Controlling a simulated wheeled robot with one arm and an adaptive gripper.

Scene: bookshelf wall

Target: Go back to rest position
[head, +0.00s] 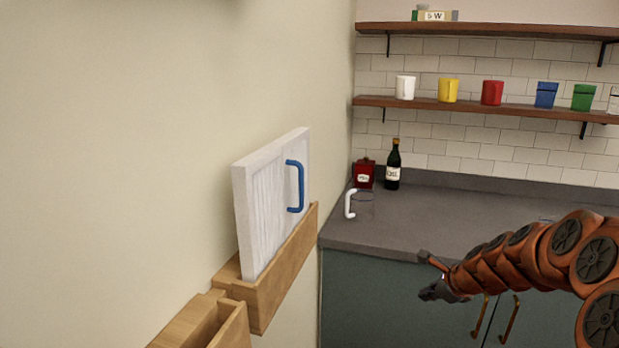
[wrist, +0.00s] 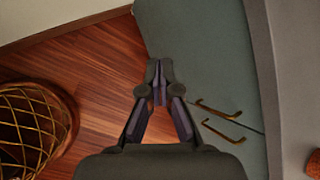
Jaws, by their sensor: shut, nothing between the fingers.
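My gripper (head: 432,277) is at the lower right of the head view, in front of the teal cabinet, at the end of my orange arm. In the wrist view my gripper (wrist: 160,70) points away from the camera with its fingertips brought together. Nothing is held between the fingers. No object touches the gripper in either view.
A white panel with a blue handle (head: 295,187) stands in a wooden wall holder (head: 282,270). A grey counter (head: 440,225) bears a dark bottle (head: 393,165), a red container (head: 364,174) and a white-handled clear item. Cups line a shelf (head: 430,101). A woven basket (wrist: 35,125) stands on the wood floor.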

